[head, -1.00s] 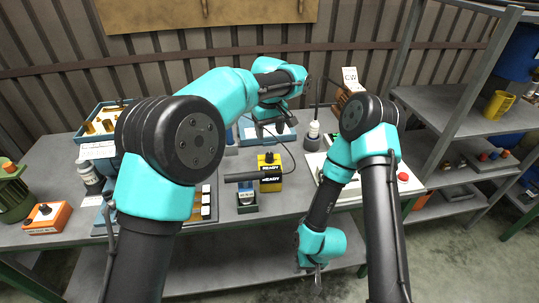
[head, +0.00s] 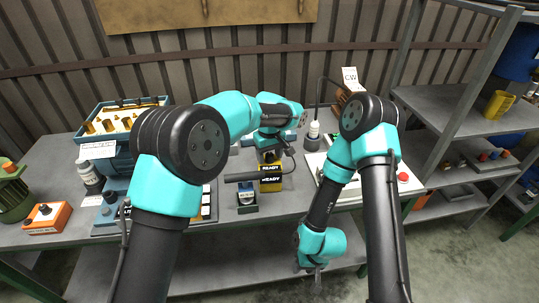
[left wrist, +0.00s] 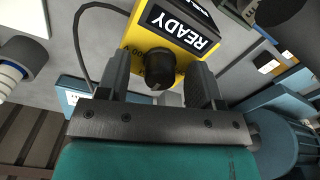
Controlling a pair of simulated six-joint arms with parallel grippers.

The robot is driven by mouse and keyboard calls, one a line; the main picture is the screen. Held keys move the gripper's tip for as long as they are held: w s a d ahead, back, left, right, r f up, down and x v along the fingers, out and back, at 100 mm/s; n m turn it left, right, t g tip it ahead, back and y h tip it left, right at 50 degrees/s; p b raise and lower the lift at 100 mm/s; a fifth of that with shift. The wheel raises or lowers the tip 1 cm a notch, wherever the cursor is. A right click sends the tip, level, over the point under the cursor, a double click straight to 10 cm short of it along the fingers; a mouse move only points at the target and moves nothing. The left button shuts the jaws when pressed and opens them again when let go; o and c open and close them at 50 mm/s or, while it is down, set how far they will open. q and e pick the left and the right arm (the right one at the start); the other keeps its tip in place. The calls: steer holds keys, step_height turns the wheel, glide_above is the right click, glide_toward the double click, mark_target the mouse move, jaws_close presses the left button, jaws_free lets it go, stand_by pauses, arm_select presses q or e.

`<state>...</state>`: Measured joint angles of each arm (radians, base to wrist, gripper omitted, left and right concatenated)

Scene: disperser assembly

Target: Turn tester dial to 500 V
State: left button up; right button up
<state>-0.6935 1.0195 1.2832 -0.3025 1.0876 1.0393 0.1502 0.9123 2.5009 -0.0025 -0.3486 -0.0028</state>
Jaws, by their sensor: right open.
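The yellow tester (head: 271,186) stands on the bench with a dark READY panel. In the left wrist view its yellow face (left wrist: 185,48) shows close up, with the black dial (left wrist: 160,68) below the READY panel. Part of a printed voltage mark shows beside the dial; I cannot read the dial's setting. My left gripper (head: 268,155) is at the back upper side of the tester. Its two fingers are apart, one on each side of the dial, with gaps to it. My right gripper (head: 317,268) hangs open and empty in front of the bench edge, low and away from the tester.
A black cable runs from the tester. A white bottle (head: 313,130) and a pale board with a red button (head: 403,177) are to the right. A blue tray (head: 104,106) stands back left.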

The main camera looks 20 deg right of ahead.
arm_select(q)
steer(key=c, duration=0.9)
steer(key=shift+m, duration=0.3)
steer(key=m, duration=0.6)
steer(key=shift+m, duration=0.4)
steer(key=m, duration=0.6)
steer(key=shift+m, duration=0.3)
steer(key=o, duration=0.9)
